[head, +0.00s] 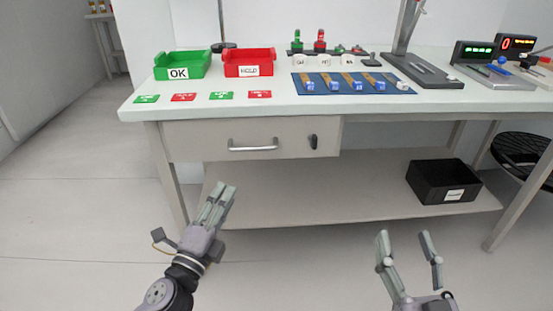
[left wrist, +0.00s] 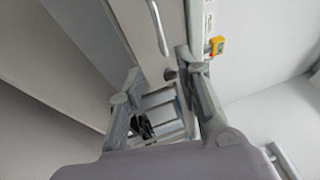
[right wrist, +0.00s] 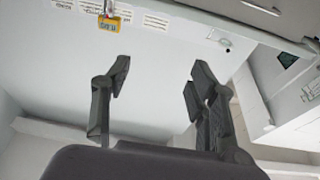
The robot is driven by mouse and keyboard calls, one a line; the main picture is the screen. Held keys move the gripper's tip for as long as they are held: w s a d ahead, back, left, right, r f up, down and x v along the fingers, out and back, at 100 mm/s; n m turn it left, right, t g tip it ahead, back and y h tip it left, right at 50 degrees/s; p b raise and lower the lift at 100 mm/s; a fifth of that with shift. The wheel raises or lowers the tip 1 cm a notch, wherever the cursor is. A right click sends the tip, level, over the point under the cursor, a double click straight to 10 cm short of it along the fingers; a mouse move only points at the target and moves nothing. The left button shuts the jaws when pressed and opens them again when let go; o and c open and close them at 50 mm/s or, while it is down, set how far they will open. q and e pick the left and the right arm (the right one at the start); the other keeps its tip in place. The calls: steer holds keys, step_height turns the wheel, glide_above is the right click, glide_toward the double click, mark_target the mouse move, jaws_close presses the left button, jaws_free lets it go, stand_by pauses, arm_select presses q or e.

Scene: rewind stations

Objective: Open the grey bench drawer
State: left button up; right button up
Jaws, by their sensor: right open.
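The grey bench drawer (head: 200,149) is under the left part of the white bench top, and its front looks shut. Its silver bar handle (head: 253,148) runs across the middle, with a dark lock or latch (head: 313,141) to the right. My left gripper (head: 222,189) is below and left of the handle, apart from it and empty. In the left wrist view its fingers stand apart, and the handle (left wrist: 158,26) shows beyond them. My right gripper (head: 404,237) is open and empty, low at the right in front of the bench, away from the drawer.
On the bench top (head: 290,103) are a green OK bin (head: 182,66), a red bin (head: 249,63), a blue mat (head: 300,91) with small blue items, and a stand (head: 430,73). A black bin (head: 443,181) is on the lower shelf (head: 330,200). A dark round stool (head: 525,155) is at right.

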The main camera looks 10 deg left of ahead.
arm_select(q)
glide_toward(253, 149)
steer(key=f+x, duration=0.1)
steer(key=x, duration=0.9)
steer(key=shift+a+r, duration=0.15)
steer(key=shift+r, duration=0.05)
steer(key=shift+w+r, duration=0.1)
steer(key=shift+w, duration=0.25)
arm_select(e)
steer(key=shift+s+a+r+t+y, duration=0.1)
steer(key=shift+s+r+t+y, duration=0.1)
steer(key=shift+r+t, duration=0.3)
steer(key=shift+s+a+r+t+y, duration=0.1)
steer(key=shift+s+r+t+y, duration=0.1)
steer(key=shift+r, duration=0.5)
arm_select(q)
jaws_close()
arm_select(e)
steer(key=shift+d, duration=0.1)
